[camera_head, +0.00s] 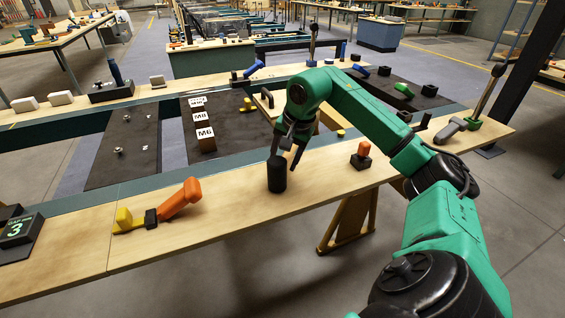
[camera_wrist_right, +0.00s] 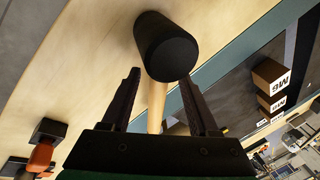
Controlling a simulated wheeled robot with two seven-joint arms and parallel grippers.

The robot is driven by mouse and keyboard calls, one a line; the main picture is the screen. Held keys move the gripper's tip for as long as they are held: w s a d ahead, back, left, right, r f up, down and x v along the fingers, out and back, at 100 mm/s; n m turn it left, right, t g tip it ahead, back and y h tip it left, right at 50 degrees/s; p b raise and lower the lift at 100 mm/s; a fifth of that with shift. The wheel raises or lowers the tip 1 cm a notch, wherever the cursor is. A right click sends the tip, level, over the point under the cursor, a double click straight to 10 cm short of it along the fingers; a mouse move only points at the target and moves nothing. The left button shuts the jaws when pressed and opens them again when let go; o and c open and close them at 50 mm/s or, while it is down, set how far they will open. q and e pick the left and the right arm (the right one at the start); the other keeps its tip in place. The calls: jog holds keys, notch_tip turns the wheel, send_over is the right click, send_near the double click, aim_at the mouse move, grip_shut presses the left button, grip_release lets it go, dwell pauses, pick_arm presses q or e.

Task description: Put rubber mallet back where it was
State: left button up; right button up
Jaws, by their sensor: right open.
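The rubber mallet's black cylindrical head (camera_head: 277,173) is at the front wooden bench, below my right gripper. In the right wrist view the black head (camera_wrist_right: 165,47) shows end-on, with a pale wooden handle (camera_wrist_right: 157,105) running back from it. My right gripper (camera_head: 286,160) is open, its fingers pointing down at the mallet. In the wrist view its fingers (camera_wrist_right: 159,77) lie on either side of the handle, with visible gaps. I cannot tell whether the head touches the bench. The handle is mostly hidden in the head view. My left gripper is out of view.
An orange-handled tool with a yellow end (camera_head: 160,208) lies left on the bench. An orange knob on a black block (camera_head: 361,155) stands right. M6 boxes (camera_head: 204,134) sit on a dark mat behind. A counter showing 3 (camera_head: 20,231) stands far left. Bench wood between them is clear.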

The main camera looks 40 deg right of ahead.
jog(key=p+v, duration=0.1)
jog(key=v, duration=0.8)
jog(key=shift+s+r+p, duration=0.15)
jog(key=shift+r+p, duration=0.2)
jog(key=shift+p, duration=0.05)
